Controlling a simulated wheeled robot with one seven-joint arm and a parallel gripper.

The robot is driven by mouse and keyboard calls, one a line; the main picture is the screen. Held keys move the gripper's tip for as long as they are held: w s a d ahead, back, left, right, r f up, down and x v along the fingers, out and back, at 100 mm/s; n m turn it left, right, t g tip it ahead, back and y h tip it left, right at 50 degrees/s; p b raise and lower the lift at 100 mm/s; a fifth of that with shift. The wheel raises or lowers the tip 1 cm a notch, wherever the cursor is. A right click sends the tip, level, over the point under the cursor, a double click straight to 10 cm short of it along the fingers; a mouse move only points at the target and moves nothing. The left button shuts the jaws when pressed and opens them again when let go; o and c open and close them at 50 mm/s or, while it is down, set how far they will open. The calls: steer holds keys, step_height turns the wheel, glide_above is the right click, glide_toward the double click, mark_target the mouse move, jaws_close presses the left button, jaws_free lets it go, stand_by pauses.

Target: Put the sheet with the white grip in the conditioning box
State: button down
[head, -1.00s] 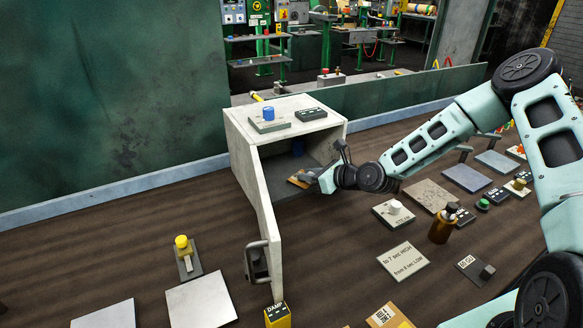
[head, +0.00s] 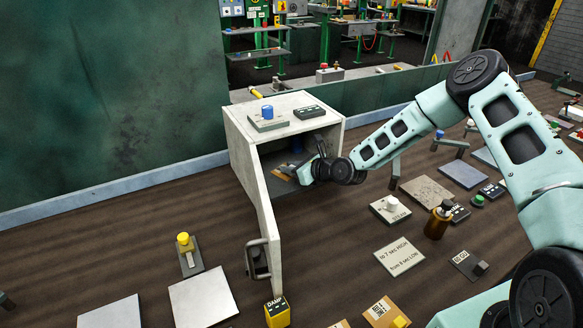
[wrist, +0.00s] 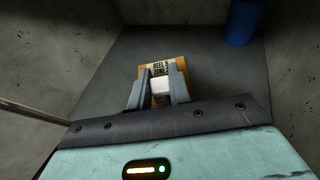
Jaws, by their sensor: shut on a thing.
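The conditioning box (head: 238,125) is a pale grey open-fronted cabinet, and its door (head: 263,222) stands open toward me. My gripper (head: 298,171) reaches in through the opening. In the wrist view my gripper (wrist: 159,88) is shut on the white grip (wrist: 160,86) of a small orange-brown sheet (wrist: 159,67) with a printed label, partly readable as "REEL" and "ZONE". The sheet (head: 283,171) is inside the box, over its dark floor (wrist: 210,60). I cannot tell whether it touches the floor. The fingers hide part of the sheet.
A blue cylinder (wrist: 243,22) stands inside the box at the back right. A blue-knobbed plate (head: 267,119) sits on the box top. A yellow DAMP block (head: 277,312) stands near the door's lower end. Several plates and a brown bottle (head: 438,222) lie right of the box.

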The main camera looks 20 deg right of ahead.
steer(key=c, duration=1.3)
jaws_free()
steer(key=shift+f, duration=0.1)
